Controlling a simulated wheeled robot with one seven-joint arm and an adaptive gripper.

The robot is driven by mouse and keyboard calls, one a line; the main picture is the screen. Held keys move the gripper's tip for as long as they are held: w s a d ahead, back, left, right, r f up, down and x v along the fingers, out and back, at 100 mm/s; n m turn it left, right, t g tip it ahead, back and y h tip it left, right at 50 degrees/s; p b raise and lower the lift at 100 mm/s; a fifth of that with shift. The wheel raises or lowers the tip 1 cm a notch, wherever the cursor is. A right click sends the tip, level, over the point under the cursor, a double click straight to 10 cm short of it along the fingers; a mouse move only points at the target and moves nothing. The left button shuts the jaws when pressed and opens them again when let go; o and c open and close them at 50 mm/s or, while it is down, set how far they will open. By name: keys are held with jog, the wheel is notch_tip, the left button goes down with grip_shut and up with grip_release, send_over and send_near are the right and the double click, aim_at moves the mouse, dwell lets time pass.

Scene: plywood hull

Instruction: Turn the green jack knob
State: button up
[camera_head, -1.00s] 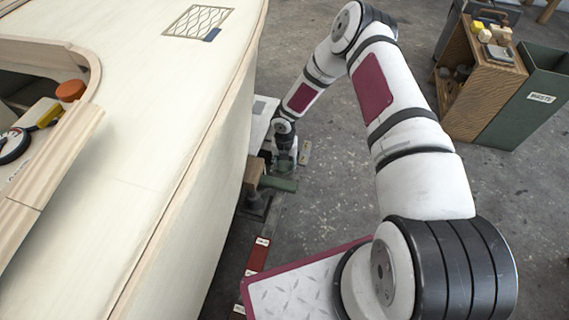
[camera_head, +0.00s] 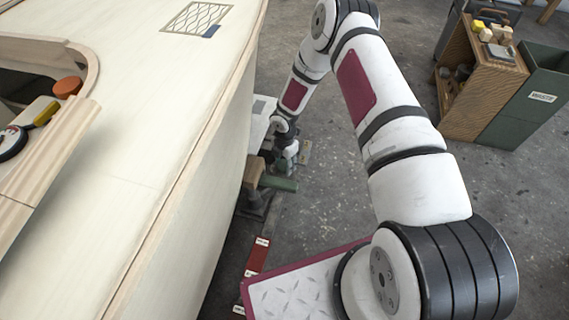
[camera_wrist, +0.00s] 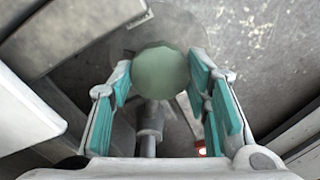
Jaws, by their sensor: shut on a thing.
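The green jack knob (camera_wrist: 158,72) is a faceted, rounded head in the middle of the wrist view. A grey metal shaft (camera_wrist: 150,125) shows below it. My gripper (camera_wrist: 161,68) is shut on the knob, with its teal-padded fingers on its left and right sides. In the head view, my gripper (camera_head: 287,150) is low beside the hull, and the knob cannot be made out there. A green cylinder (camera_head: 280,184) lies just below the gripper, beside a wooden block (camera_head: 255,172).
The pale plywood hull (camera_head: 150,130) fills the left, its edge close to my forearm. A red labelled piece (camera_head: 258,254) lies on the floor below. A wooden cabinet (camera_head: 480,92) and green waste bin (camera_head: 525,105) stand upper right. The concrete floor between is clear.

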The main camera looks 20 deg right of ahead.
jog(key=m, duration=0.5)
jog(key=shift+m, duration=0.3)
jog(key=shift+m+b, duration=0.4)
jog(key=shift+m, duration=1.8)
jog(key=o, duration=1.2)
jog(key=shift+c, duration=0.2)
